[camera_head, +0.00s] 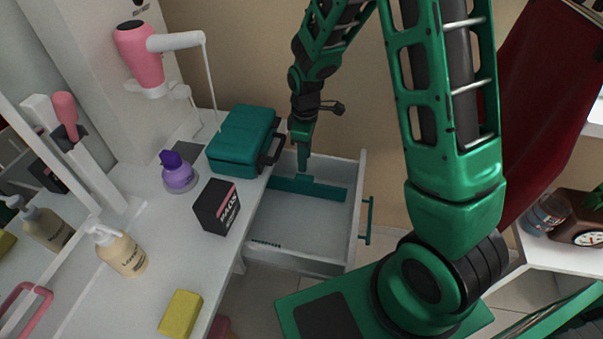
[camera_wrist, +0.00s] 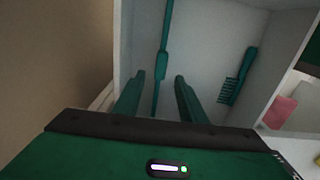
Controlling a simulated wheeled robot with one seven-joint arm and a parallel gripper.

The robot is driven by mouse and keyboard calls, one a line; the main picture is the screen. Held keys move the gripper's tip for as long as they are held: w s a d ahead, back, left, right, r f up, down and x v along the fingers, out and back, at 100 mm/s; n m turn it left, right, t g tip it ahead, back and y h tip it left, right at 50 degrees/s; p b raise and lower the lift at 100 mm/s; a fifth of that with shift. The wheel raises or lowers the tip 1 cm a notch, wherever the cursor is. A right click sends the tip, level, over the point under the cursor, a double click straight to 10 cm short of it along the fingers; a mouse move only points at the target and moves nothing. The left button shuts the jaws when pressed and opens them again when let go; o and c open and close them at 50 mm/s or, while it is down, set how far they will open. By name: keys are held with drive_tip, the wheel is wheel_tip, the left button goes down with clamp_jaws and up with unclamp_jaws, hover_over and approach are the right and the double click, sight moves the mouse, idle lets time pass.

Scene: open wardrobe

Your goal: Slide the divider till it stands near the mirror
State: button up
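The teal divider (camera_head: 325,191) stands in the open white drawer (camera_head: 352,215), toward the drawer's far side in the head view. It runs across the picture from left to right. In the wrist view the divider (camera_wrist: 167,25) runs up the picture, with a thicker part (camera_wrist: 161,65) near my fingers. My gripper (camera_head: 302,168) points down into the drawer at the divider. In the wrist view my gripper (camera_wrist: 159,80) has its two teal fingers apart, one on each side of the divider's line. Contact cannot be told. The mirror (camera_head: 25,190) is at the left of the head view.
A teal comb (camera_wrist: 237,78) lies in the drawer, to the right in the wrist view. A teal case (camera_head: 238,140), black box (camera_head: 215,206), purple bottle (camera_head: 177,172), pump bottle (camera_head: 120,252) and yellow block (camera_head: 181,314) stand on the white tabletop. The drawer floor's middle is clear.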

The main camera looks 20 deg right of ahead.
sight(304, 176)
wheel_tip(304, 176, down, 8)
drive_tip(key=shift+r, duration=0.25)
